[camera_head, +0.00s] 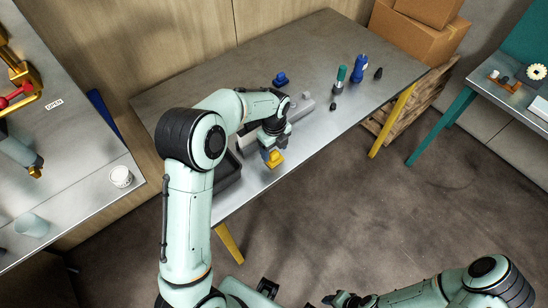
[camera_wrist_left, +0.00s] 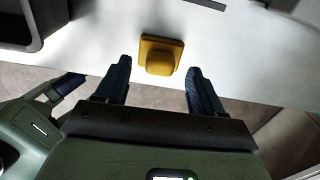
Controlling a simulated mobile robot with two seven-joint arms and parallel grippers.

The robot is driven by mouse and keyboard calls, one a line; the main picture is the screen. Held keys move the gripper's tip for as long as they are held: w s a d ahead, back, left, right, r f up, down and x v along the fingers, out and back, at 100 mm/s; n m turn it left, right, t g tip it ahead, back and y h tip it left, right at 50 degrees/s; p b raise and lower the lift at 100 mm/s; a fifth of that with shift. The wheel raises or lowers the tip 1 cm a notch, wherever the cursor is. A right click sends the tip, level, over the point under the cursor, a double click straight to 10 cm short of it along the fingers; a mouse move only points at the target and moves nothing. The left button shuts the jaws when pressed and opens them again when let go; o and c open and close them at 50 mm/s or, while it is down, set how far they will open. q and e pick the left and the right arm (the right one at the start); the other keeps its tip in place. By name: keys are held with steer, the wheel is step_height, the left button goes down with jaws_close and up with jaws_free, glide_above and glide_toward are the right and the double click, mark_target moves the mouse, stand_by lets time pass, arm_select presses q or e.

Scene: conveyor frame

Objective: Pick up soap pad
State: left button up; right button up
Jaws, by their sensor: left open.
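A yellow block on a square base, likely the soap pad (camera_wrist_left: 161,56), lies on the grey metal table near its front edge. In the head view the yellow block (camera_head: 275,158) shows just below my left gripper (camera_head: 268,151). In the left wrist view my left gripper (camera_wrist_left: 157,68) is open, with one dark finger on each side of the pad's near end and a gap to both. Nothing is held. My right gripper (camera_head: 338,299) is low at the bottom edge of the head view, away from the table; its jaws are too small to read.
A dark tray (camera_head: 229,177) stands left of the pad, and a grey block (camera_head: 300,107) lies behind. A blue object (camera_head: 281,79), a green-topped bottle (camera_head: 339,80) and a blue bottle (camera_head: 358,70) stand farther back. The table's right front part is clear.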

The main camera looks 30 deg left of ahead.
mark_target(274, 153)
arm_select(q)
step_height(274, 153, down, 3)
steer(key=shift+r, duration=0.1)
steer(key=c, duration=0.7)
steer(key=shift+o, duration=0.2)
step_height(274, 153, up, 20)
steer(key=p, duration=0.2)
arm_select(e)
steer(key=w+r, duration=0.2)
steer(key=shift+w+r, duration=0.15)
steer(key=shift+r, duration=0.25)
